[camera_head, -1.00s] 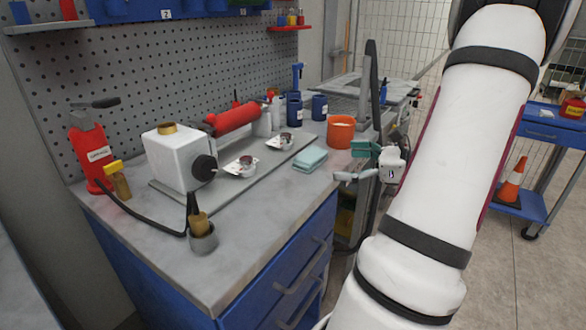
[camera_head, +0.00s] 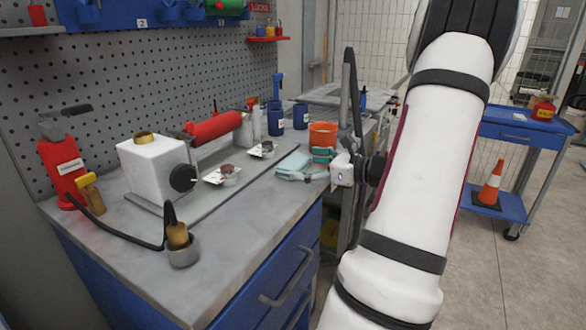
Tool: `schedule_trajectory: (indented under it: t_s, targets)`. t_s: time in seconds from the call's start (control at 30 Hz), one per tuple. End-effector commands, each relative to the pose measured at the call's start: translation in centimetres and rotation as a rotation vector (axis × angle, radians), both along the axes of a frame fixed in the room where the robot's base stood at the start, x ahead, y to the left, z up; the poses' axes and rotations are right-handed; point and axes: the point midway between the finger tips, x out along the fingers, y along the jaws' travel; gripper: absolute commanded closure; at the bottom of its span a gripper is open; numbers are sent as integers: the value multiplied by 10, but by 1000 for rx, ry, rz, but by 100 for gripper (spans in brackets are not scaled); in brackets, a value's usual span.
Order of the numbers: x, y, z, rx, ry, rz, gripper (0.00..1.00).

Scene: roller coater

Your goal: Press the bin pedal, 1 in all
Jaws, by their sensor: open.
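I cannot make out a bin or its pedal in this view. My gripper (camera_head: 303,164) is at the end of my white arm, near the right end of the workbench. Its fingers are apart, with nothing seen between them. My arm hides much of the area to the right of the bench.
The grey workbench (camera_head: 222,247) with blue drawers fills the left, holding a white box-shaped device (camera_head: 150,172) and a red cylinder (camera_head: 214,128). A yellow object (camera_head: 330,233) shows low beyond the bench. At right are a blue cart (camera_head: 520,130) and orange cone (camera_head: 491,184); the front-right floor is clear.

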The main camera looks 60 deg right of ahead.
Motion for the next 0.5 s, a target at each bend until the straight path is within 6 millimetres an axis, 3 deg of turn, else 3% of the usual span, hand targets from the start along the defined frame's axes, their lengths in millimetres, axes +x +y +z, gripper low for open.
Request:
schedule_trajectory:
  t_s: [0.23,0.47,0.5]
  targets:
    - [35,0,-5,0,-1,2,0]
    - [38,0,-5,0,-1,0,0]
    - [38,0,-5,0,-1,0,5]
